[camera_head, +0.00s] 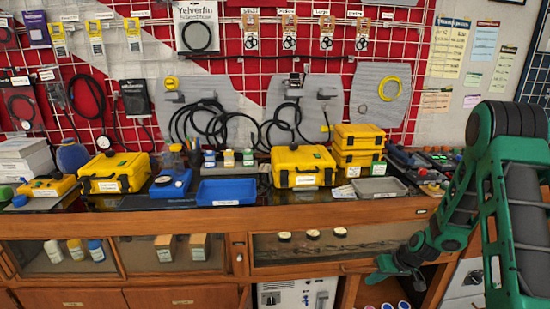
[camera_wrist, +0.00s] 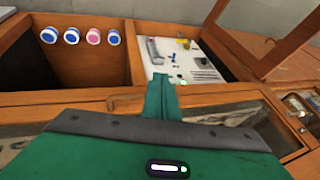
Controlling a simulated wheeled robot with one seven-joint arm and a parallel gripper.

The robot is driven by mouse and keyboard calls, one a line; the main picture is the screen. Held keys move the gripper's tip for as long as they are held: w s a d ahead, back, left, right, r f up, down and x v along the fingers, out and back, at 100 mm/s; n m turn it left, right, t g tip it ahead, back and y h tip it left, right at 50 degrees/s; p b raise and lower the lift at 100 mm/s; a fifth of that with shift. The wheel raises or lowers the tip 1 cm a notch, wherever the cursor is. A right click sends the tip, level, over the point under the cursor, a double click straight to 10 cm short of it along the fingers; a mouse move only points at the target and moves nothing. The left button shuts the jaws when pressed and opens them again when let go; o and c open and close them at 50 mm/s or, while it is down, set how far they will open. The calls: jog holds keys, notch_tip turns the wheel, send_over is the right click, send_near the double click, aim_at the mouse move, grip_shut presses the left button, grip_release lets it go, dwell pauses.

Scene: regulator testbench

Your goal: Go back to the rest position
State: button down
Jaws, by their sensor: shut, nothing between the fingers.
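My green and dark arm comes in from the right in the head view and bends down to the left. My gripper (camera_head: 376,274) is in front of the bench's lower cabinets, below the worktop, and holds nothing there. In the wrist view the gripper's green fingers (camera_wrist: 160,84) are together, with nothing between them. Past them in the wrist view is an open bench compartment (camera_wrist: 205,68) with small tools inside.
The wooden bench (camera_head: 190,222) spans the picture. On it are yellow cases (camera_head: 303,166), a blue tray (camera_head: 227,192) and a grey tray (camera_head: 380,187). Several bottles with blue-and-white or pink lids (camera_wrist: 93,37) stand in an open wooden compartment. Cables hang on the wall grid.

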jog(key=s+d+r+m+g+h, duration=0.15)
jog(key=s+d+r, duration=0.25)
jog(key=s+r, duration=0.55)
jog(key=s+d+r+m+g+h, duration=0.15)
jog(key=s+d+r, duration=0.4)
jog(key=r, duration=0.75)
jog(key=s+a+r+m, duration=0.1)
jog(key=s+r, duration=0.3)
jog(key=s, duration=0.7)
jog(key=s+a+r+m, duration=0.1)
jog(key=s+r+m, duration=0.2)
jog(key=s, duration=0.9)
notch_tip(320, 180, up, 2)
jog(key=shift+a+r+m+g+h, duration=0.1)
jog(key=shift+a+m+g+h, duration=0.2)
jog(key=shift+a+g, duration=0.1)
